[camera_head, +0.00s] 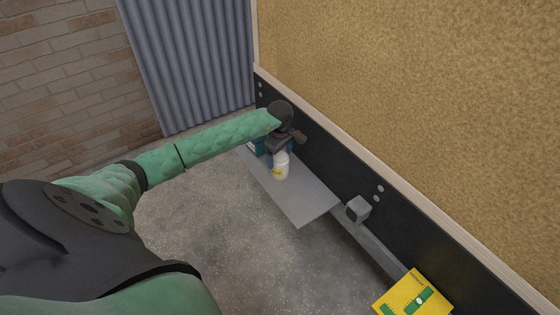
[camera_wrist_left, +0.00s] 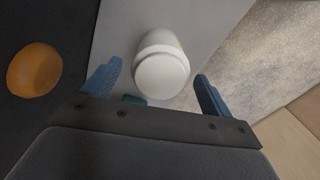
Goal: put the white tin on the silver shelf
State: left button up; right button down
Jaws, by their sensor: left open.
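The white tin (camera_head: 281,167), with a yellow patch on its side, appears to stand upright on the flat silver-grey shelf (camera_head: 308,205) along the dark wall. In the left wrist view the tin (camera_wrist_left: 162,72) shows its round white top, with the shelf's grey surface (camera_wrist_left: 115,30) around it. My left gripper (camera_head: 279,150) is just above and behind the tin, partly hiding its surroundings. Its blue fingers (camera_wrist_left: 158,78) are open, one on each side of the tin, with gaps visible. My right gripper is not in view.
A teal box (camera_head: 257,146) stands at the shelf's far end, beside my gripper. An orange rounded object (camera_wrist_left: 34,70) is left of the fingers in the wrist view. A grey block (camera_head: 357,209) and a yellow box (camera_head: 412,293) are nearer. The shelf's near end is bare.

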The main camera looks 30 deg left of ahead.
pick_arm(q)
notch_tip(320, 180, up, 9)
jog(key=shift+r+b, duration=0.15)
jog(key=shift+b, duration=0.7)
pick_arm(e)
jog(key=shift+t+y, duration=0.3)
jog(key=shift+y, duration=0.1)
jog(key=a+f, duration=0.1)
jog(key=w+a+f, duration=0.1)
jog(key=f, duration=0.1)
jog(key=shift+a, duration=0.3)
